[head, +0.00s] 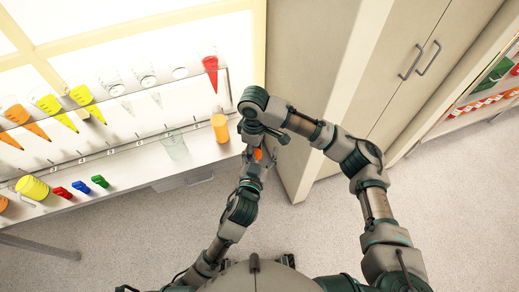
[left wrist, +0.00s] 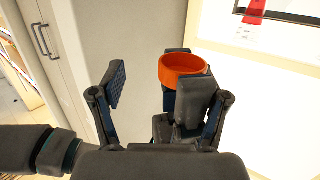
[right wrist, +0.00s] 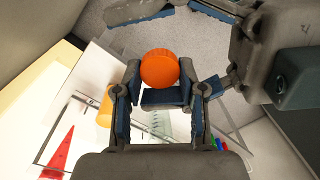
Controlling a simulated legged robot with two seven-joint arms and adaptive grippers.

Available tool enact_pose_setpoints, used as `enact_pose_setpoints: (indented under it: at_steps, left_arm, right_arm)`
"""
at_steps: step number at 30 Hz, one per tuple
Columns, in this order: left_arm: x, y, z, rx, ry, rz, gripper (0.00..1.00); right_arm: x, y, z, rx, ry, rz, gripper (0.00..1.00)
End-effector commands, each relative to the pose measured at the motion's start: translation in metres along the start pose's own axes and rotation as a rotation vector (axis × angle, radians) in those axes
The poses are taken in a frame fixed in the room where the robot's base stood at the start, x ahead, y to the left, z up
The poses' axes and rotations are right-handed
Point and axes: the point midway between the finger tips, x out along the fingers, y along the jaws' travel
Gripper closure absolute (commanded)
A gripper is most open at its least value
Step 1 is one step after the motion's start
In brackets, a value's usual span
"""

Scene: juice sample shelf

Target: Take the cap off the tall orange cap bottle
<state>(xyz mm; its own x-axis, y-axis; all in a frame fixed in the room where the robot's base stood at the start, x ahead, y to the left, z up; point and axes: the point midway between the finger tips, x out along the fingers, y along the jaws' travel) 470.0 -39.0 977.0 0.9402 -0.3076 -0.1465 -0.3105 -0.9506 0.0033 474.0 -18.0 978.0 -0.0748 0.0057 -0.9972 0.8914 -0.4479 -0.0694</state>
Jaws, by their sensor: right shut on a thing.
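An orange cap (right wrist: 160,68) is between the fingers of my right gripper (right wrist: 160,80), which is shut on it. In the left wrist view the cap (left wrist: 183,66) shows its hollow side. My left gripper (left wrist: 160,88) is open, its left finger apart from the cap and its right finger close beside it; contact is unclear. In the head view the cap (head: 258,154) is small between both hands. An orange bottle (head: 220,129) stands upright at the right end of the counter, apart from both grippers; no separate cap shows on it. It also shows in the right wrist view (right wrist: 105,107).
A white counter (head: 130,160) holds a clear beaker (head: 175,147), a yellow jug (head: 32,188) and small red, blue and green items. A rack of cones (head: 210,66) stands behind. A tall cabinet (head: 395,65) is close on the right.

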Motion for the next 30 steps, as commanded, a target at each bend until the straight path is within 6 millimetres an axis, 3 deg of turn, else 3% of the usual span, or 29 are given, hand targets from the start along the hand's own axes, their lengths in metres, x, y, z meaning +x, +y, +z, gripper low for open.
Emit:
enact_pose_setpoints:
  at_steps: [20, 23, 30]
  left_arm:
    - [-0.005, -0.002, 0.004, 0.001, -0.011, -0.006, 0.26]
    - [-0.017, -0.002, 0.005, -0.001, -0.013, -0.005, 0.26]
    - [-0.064, -0.002, 0.004, -0.001, -0.012, -0.005, 0.26]
  right_arm:
    - [-0.002, 0.004, 0.001, 0.010, 0.000, 0.008, 1.00]
    - [-0.002, 0.005, 0.002, 0.010, 0.000, 0.009, 1.00]
    - [-0.001, 0.004, 0.002, 0.009, -0.001, 0.007, 1.00]
